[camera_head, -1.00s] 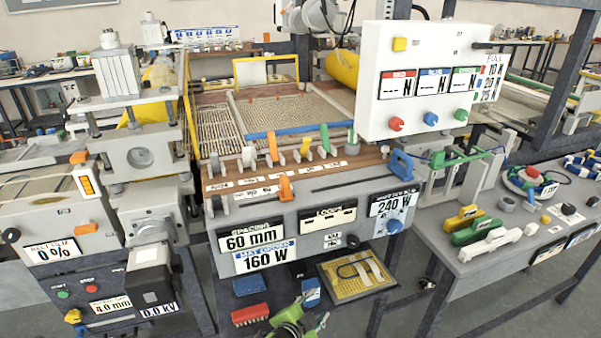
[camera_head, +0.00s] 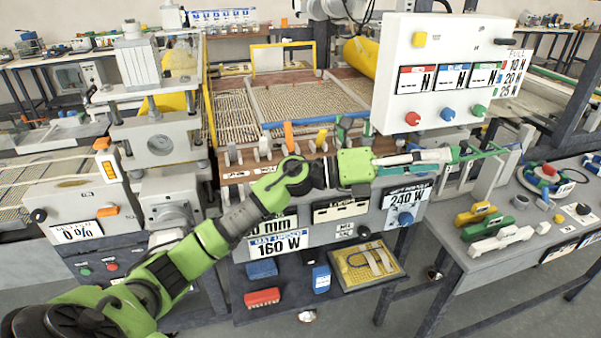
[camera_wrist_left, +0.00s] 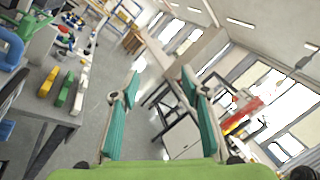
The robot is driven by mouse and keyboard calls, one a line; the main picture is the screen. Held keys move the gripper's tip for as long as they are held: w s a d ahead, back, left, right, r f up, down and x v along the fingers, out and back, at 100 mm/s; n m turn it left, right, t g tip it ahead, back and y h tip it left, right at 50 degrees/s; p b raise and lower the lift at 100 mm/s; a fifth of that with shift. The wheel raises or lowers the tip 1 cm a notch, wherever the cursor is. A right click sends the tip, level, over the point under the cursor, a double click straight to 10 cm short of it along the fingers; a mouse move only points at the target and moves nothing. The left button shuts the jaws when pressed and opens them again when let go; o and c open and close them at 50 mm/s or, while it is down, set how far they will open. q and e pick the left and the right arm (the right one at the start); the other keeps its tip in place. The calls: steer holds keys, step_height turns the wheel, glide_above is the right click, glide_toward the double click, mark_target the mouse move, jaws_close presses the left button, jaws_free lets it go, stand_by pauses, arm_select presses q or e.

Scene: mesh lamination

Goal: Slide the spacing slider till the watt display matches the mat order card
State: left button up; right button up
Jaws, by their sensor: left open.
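The watt display (camera_head: 406,198) on the bench front reads 240 W. The mat order card (camera_head: 278,243) reads 160 W. The spacing display (camera_head: 277,224) is partly covered by my left arm, and only "0 mm" shows. I cannot make out the spacing slider; my left arm and gripper cover much of the panel top. My left gripper (camera_head: 449,158) is stretched across in front of the bench, pointing right, below the white control box. In the left wrist view its two teal-padded fingers (camera_wrist_left: 160,88) are apart, with nothing between them. My right gripper is not in view.
The white box (camera_head: 445,75) with red, blue and green knobs hangs above the gripper. The right table (camera_head: 480,262) carries yellow, green and white blocks. A lower shelf holds a yellow tray (camera_head: 345,283) and a red block (camera_head: 262,298).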

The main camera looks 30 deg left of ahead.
arm_select(q)
steer(key=s+a+m+g+y, duration=0.35)
steer(key=a+y, duration=0.35)
steer(key=a, duration=0.9)
steer(key=s+a+m+g+y, duration=0.3)
steer(key=a+y, duration=0.4)
steer(key=a, duration=0.8)
steer(key=shift+n, duration=0.25)
steer(key=p+x, duration=0.3)
steer(key=x, duration=1.1)
steer(key=shift+w+f, duration=0.1)
steer(key=shift+c, duration=0.4)
